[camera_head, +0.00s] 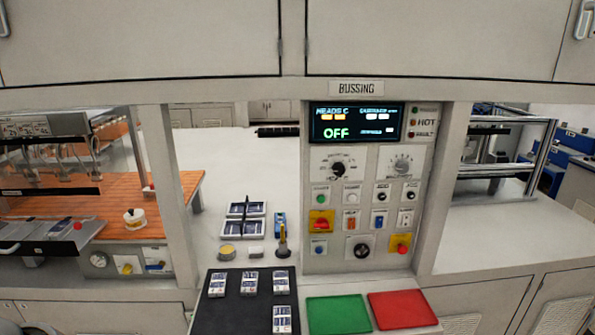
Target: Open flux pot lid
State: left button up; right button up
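A small round white pot with a dark knob on its lid (134,218) stands on the orange wooden bench at left, and its lid looks shut. A short round tin with a yellowish top (227,251) stands on the white counter behind the black mat. Which of the two is the flux pot I cannot tell for sure. Neither of my grippers is in view, and nothing touches either container.
A black mat (222,318) holds several small cell packs. Green (338,314) and red (403,309) pads lie right of it. A white block (256,252) and a dark-yellow upright tool (283,243) stand near the tin. The control panel (360,190) and posts frame the openings.

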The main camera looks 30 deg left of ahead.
aim_at(132, 214)
jog(key=k+j+u, duration=0.1)
jog(key=j+u, duration=0.6)
jog(key=u, duration=0.2)
jog(key=j+u, duration=0.9)
jog(key=i+j+u, duration=0.2)
jog(key=u, duration=0.3)
